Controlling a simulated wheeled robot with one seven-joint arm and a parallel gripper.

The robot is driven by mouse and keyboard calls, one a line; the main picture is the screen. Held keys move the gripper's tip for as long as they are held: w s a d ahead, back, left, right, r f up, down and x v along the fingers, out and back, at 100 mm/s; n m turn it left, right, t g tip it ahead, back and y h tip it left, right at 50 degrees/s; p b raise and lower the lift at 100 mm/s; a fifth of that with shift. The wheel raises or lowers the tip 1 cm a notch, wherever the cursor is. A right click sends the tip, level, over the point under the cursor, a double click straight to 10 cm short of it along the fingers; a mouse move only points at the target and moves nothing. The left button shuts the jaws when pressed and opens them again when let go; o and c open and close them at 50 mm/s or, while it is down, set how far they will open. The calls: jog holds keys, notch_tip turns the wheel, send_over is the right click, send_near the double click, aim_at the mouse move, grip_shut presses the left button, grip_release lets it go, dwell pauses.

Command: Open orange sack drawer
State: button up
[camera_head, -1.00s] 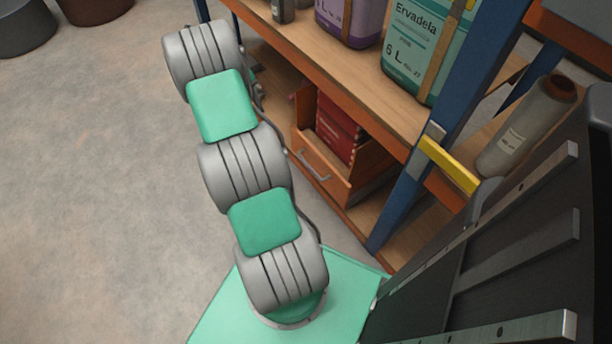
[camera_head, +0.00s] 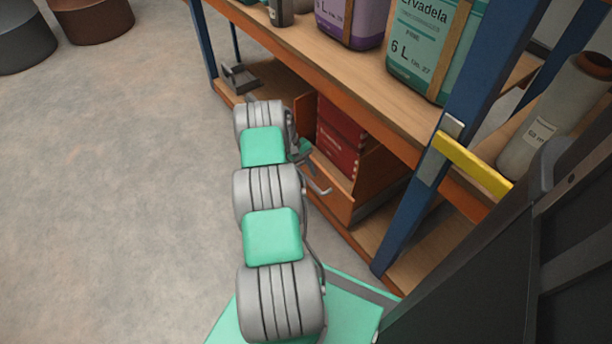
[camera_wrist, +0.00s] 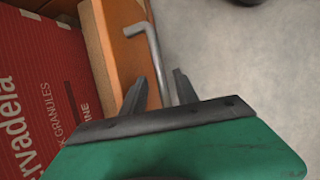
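The orange drawer (camera_head: 330,190) is on the lower shelf level, with a grey bar handle (camera_head: 319,184) on its front. Red sacks (camera_head: 338,138) show inside it above the front panel. In the wrist view the drawer's orange front (camera_wrist: 132,50) and its handle (camera_wrist: 154,50) are close, with a red sack (camera_wrist: 38,80) at left. My gripper (camera_wrist: 160,80) is open, and the handle runs between its two fingers in the picture. Whether the fingers touch it, I cannot tell. In the head view my gripper is mostly hidden by my arm.
The upper shelf (camera_head: 362,80) overhangs the drawer and carries a purple container (camera_head: 350,22) and a teal container (camera_head: 432,50). A blue post (camera_head: 425,190) with a yellow bar (camera_head: 472,163) stands right of the drawer. Floor at left (camera_head: 120,190) is clear.

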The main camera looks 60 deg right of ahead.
jog(key=shift+c, duration=0.5)
grip_shut()
dwell(0.8)
